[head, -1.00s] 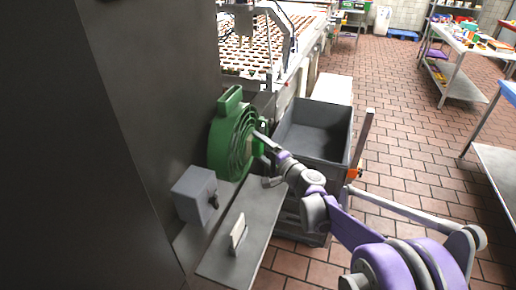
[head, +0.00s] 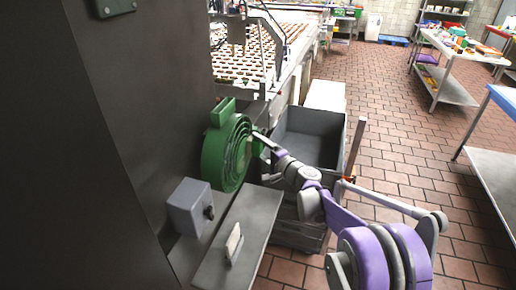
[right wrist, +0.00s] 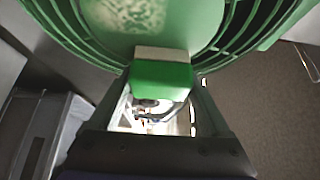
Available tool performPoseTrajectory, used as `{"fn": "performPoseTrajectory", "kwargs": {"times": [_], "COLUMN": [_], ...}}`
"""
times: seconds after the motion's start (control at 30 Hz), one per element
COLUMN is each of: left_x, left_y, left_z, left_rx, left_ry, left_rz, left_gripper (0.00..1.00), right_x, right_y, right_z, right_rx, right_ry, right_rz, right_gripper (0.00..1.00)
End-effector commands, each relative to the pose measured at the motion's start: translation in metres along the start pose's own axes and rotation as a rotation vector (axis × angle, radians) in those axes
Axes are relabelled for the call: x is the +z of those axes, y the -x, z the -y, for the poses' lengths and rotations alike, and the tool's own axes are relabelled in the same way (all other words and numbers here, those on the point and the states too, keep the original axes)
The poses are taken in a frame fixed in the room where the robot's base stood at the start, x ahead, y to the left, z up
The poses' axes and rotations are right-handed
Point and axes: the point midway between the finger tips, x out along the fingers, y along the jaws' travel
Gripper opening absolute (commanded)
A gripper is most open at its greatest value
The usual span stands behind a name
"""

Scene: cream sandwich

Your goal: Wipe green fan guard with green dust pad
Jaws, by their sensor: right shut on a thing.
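The green fan guard (head: 222,158) is a round ringed cage with a block handle on top, upright by the dark wall panel in the head view. In the right wrist view its curved bars and hub (right wrist: 210,25) fill the top, with a pale dusty patch on the hub. My right gripper (head: 262,150) is at the guard's front face, shut on the green dust pad (right wrist: 162,80). The pad is a green block with a pale layer on the side toward the guard. It appears against or very close to the hub; I cannot tell contact. My left gripper is out of view.
A grey box with a knob (head: 189,207) and a narrow metal shelf (head: 212,262) holding a small pale upright block (head: 234,244) lie below the guard. A grey crate (head: 318,165) stands right of the guard.

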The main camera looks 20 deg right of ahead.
Motion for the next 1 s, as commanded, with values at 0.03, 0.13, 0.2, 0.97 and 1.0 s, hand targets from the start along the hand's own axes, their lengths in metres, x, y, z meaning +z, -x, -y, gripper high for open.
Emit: {"fn": "performPoseTrajectory", "kwargs": {"times": [0.03,0.13,0.2,0.97,1.0], "left_x": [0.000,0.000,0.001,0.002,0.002], "left_y": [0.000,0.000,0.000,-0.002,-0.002], "left_z": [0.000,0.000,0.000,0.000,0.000], "left_rx": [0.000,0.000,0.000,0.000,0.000], "left_ry": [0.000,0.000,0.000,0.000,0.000], "left_rz": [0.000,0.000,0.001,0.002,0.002], "left_gripper": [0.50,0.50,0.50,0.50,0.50], "right_x": [0.002,0.001,-0.002,-0.031,-0.031], "right_y": [0.000,0.001,0.005,0.051,0.051], "right_z": [0.000,0.000,0.000,0.000,0.000], "right_rx": [0.000,0.000,0.000,0.000,0.000], "right_ry": [0.000,0.000,0.000,-0.001,-0.001], "right_rz": [0.003,0.003,0.002,0.002,0.002], "right_gripper": [0.36,0.36,0.36,0.36,0.36]}}
